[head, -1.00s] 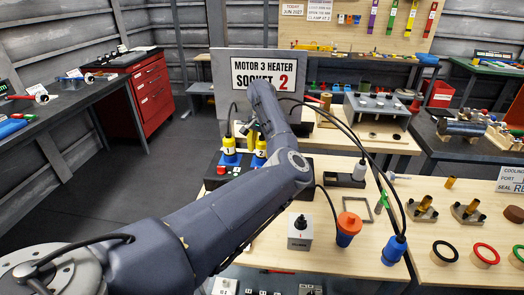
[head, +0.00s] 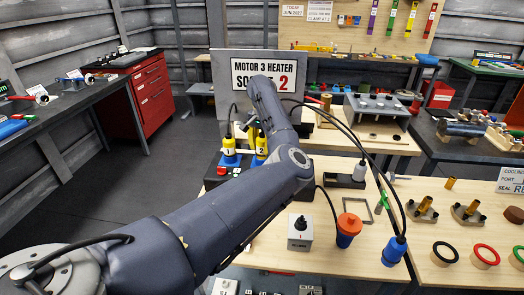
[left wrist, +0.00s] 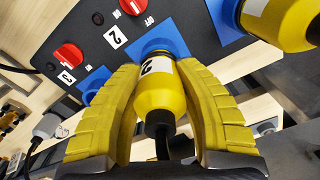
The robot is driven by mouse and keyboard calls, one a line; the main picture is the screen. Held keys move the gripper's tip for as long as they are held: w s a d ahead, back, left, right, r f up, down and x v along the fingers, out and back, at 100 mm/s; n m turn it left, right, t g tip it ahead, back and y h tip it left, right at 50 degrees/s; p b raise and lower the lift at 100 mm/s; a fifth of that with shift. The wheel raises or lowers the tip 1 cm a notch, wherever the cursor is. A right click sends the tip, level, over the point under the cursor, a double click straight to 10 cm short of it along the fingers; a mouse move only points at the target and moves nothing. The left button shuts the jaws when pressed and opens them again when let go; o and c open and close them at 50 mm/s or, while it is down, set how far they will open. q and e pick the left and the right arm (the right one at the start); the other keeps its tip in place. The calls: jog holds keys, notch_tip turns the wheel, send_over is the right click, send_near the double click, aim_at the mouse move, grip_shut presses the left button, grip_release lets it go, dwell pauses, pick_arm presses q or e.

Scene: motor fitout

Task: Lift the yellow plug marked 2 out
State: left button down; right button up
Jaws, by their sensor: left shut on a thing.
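The yellow plug marked 2 (head: 262,150) is upright at its blue socket, beside the yellow plug marked 1 (head: 229,147). In the left wrist view, plug 2 (left wrist: 160,95) sits between the two ridged yellow fingers of my left gripper (left wrist: 155,82), which is shut on it. Its black cable end points toward the wrist. The blue socket (left wrist: 163,46) shows beyond the plug; I cannot tell whether the plug is still partly inside it. In the head view my left arm hides part of the socket box. My right gripper is not in view.
Another yellow plug (left wrist: 280,22) is close by in the left wrist view. Red knobs (left wrist: 68,55) are on the dark box face. A sign (head: 265,74) stands behind. A grey box (head: 300,235), an orange-topped blue plug (head: 349,228) and a blue connector (head: 394,250) are on the bench.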

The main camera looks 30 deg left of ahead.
pick_arm(q)
notch_tip(320, 180, up, 18)
jog(key=shift+r, duration=0.25)
dwell(0.3)
